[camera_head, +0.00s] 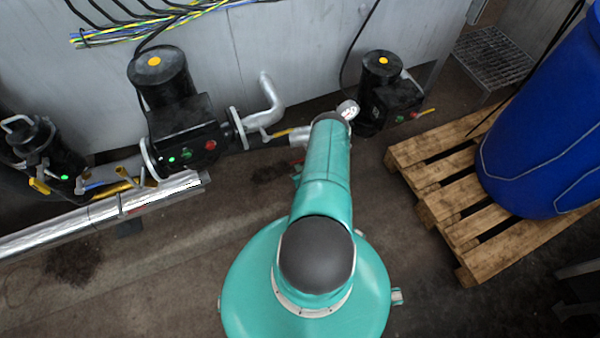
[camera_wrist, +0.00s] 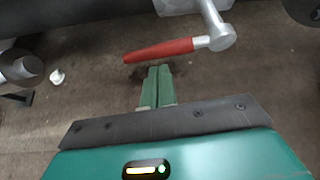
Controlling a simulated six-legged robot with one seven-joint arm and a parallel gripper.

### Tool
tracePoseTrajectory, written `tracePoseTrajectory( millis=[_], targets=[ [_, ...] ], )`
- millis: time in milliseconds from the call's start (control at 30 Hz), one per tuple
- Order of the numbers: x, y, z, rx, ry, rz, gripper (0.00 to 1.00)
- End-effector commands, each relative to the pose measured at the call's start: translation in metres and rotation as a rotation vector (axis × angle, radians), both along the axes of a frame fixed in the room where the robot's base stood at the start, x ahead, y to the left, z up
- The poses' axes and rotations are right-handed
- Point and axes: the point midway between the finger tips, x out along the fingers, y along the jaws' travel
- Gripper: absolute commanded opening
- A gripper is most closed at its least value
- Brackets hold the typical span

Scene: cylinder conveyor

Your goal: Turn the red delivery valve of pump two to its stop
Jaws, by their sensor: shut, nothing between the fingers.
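A red valve handle (camera_wrist: 160,50) lies nearly level across the top of the wrist view, joined at its right end to a grey metal lever and valve body (camera_wrist: 220,35). My gripper (camera_wrist: 160,68) is shut and empty, its green fingers together. The fingertips are just below the handle's middle in the picture; I cannot tell whether they touch it. In the head view a little red (camera_head: 297,161) shows at the left edge of my arm; my arm hides the rest of the valve and my gripper.
A black pump (camera_head: 180,125) stands left of my arm and a smaller one (camera_head: 388,95) right of it, near a pressure gauge (camera_head: 348,109). A silver pipe (camera_head: 100,212) runs at left. A wooden pallet (camera_head: 440,185) with a blue drum (camera_head: 545,130) stands at right.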

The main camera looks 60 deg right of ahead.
Motion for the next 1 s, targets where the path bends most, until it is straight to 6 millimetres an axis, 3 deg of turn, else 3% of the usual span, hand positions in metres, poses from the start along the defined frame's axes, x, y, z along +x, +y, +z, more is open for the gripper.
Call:
tracePoseTrajectory(
  millis=[1000],
  targets=[
    [-0.009, 0.0, 0.011, 0.093, -0.054, -0.001, 0.0]
  ],
)
